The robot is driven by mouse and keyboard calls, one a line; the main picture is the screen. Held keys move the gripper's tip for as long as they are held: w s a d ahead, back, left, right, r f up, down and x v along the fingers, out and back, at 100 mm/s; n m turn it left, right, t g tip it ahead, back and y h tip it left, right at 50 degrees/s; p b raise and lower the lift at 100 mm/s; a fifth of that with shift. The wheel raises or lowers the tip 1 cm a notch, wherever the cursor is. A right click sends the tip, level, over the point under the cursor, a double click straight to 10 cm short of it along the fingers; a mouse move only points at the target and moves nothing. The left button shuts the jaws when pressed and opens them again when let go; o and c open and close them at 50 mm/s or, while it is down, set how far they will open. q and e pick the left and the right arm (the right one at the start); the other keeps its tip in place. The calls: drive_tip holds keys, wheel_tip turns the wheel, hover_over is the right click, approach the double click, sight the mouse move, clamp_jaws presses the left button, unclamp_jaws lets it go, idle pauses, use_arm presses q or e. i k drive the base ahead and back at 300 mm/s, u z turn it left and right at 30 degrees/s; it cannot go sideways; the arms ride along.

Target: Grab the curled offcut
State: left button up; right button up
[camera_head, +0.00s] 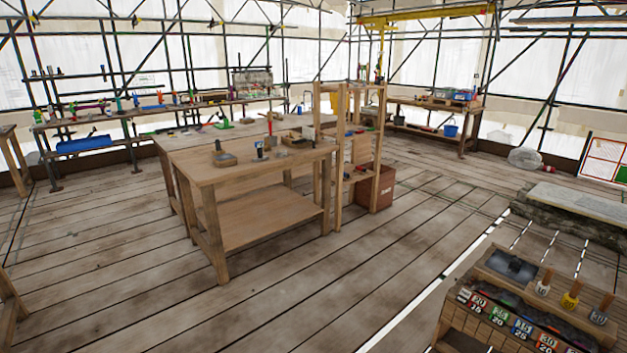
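I cannot make out a curled offcut for certain in the head view; the small items on the benches are too far away to tell apart. The wooden workbench (200,172) in the middle carries several small things, among them a small brown block with a knob (224,157) and a dark upright item (260,147). A green item (222,122) lies on the surface farther back. Neither of my grippers is in view.
A wooden shelf frame (377,150) and a reddish box (376,190) stand at the workbench's right end. Long benches line the back. A rack of numbered labels (520,325) and a stone slab (585,203) are at the right. The plank floor (330,270) in front is clear.

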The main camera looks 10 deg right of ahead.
sight(513, 268)
drive_tip(key=z, duration=0.2)
drive_tip(key=i, duration=1.6)
drive_tip(key=z, duration=0.8)
drive_tip(key=i, duration=0.8)
drive_tip(key=z, duration=1.7)
drive_tip(key=i, duration=0.75)
drive_tip(key=z, duration=0.65)
